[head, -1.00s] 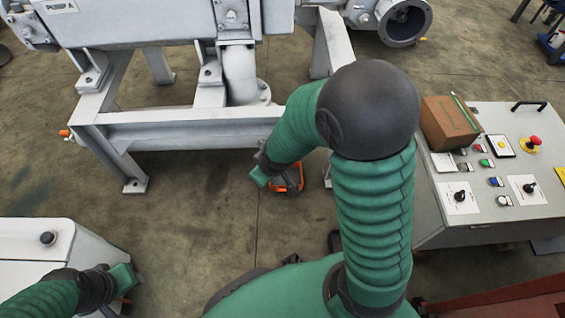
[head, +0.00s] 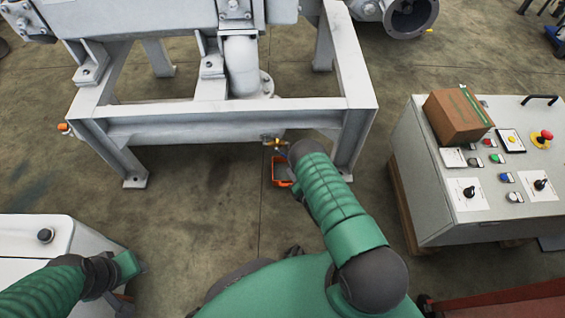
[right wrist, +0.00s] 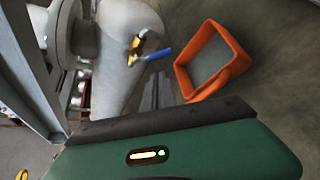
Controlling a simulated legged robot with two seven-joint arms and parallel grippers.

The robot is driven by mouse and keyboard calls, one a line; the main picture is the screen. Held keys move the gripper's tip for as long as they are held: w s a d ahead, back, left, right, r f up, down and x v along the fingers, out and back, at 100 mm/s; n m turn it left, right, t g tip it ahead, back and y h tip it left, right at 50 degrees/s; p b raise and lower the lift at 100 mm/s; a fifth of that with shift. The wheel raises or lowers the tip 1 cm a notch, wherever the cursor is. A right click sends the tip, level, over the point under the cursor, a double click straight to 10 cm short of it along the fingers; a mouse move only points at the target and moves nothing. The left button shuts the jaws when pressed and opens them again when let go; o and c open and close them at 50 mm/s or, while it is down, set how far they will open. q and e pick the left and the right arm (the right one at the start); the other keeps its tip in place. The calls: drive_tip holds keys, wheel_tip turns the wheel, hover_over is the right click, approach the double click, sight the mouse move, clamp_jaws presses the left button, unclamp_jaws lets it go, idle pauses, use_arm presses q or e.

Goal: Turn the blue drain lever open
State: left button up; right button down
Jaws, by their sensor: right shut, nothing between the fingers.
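The blue drain lever (right wrist: 158,53) shows in the right wrist view, on a small brass-yellow valve (right wrist: 139,46) at the pale pipe. In the head view the valve (head: 274,141) is a small yellow spot under the frame's front beam, and I cannot make out the lever there. My right gripper (right wrist: 159,78) is shut and empty, its grey fingers pointing toward the lever from just below it in the picture; I cannot tell if they touch. In the head view my right arm hides most of that gripper. My left gripper (head: 128,266) is at lower left, its fingers unclear.
An orange open container (right wrist: 182,78) stands on the floor beside the valve; it also shows in the head view (head: 275,172). The white steel frame (head: 200,132) stands around the pipe. A control cabinet (head: 460,225) with a cardboard box (head: 458,117) is at right.

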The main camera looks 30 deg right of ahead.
drive_tip(key=shift+s+a+f+n, duration=0.1)
drive_tip(key=shift+s+f+n, duration=0.2)
drive_tip(key=shift+s+n, duration=0.15)
drive_tip(key=shift+w+f+b, duration=0.15)
drive_tip(key=shift+w+b, duration=0.1)
drive_tip(key=shift+b, duration=0.1)
drive_tip(key=b+x, duration=0.6)
drive_tip(key=x, duration=0.3)
drive_tip(key=shift+w, duration=0.25)
drive_tip(key=shift+r, duration=0.3)
drive_tip(key=shift+p, duration=0.45)
